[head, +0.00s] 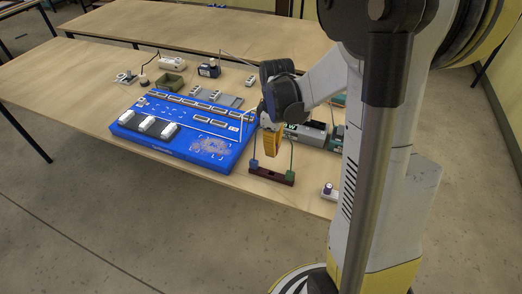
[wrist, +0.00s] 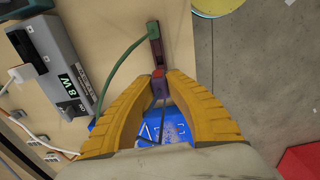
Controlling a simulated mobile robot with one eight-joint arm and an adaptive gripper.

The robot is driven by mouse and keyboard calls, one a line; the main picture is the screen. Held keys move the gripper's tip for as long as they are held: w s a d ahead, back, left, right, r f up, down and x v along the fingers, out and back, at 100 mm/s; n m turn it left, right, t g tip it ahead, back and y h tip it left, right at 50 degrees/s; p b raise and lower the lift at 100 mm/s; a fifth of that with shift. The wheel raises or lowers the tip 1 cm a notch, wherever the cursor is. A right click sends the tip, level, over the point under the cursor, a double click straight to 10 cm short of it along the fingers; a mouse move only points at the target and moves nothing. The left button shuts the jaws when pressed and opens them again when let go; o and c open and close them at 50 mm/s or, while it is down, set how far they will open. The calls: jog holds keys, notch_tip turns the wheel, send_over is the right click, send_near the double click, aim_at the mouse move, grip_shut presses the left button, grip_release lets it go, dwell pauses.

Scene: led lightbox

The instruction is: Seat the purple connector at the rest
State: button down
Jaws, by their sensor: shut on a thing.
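My gripper (wrist: 158,82) is shut on the purple connector (wrist: 158,85), a small purple-blue block with a reddish top between the yellow fingertips. In the head view my gripper (head: 271,158) points down just above the dark red rest (head: 272,176); the held connector cannot be made out there. The rest, a narrow bar, also shows in the wrist view (wrist: 157,47), just beyond the connector. Whether the connector touches the rest, I cannot tell. A green connector (head: 290,177) with a green cable sits at the rest's right end. A blue-green block (head: 254,163) is at its left end.
A blue board (head: 195,146) with several sockets and black-and-white modules lies left of the rest. The table's front edge is close to the rest. A small white device (head: 330,192) lies at right.

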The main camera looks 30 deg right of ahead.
jog(key=shift+f, duration=0.1)
dwell(0.3)
notch_tip(320, 180, down, 8)
jog(key=b, duration=0.6)
jog(key=shift+b, duration=0.35)
jog(key=shift+f+b, duration=1.05)
jog(key=shift+f, duration=0.05)
dwell(0.5)
jog(key=c, duration=1.4)
grip_release()
jog(key=shift+r, duration=0.15)
notch_tip(320, 180, up, 8)
jog(key=p, duration=0.6)
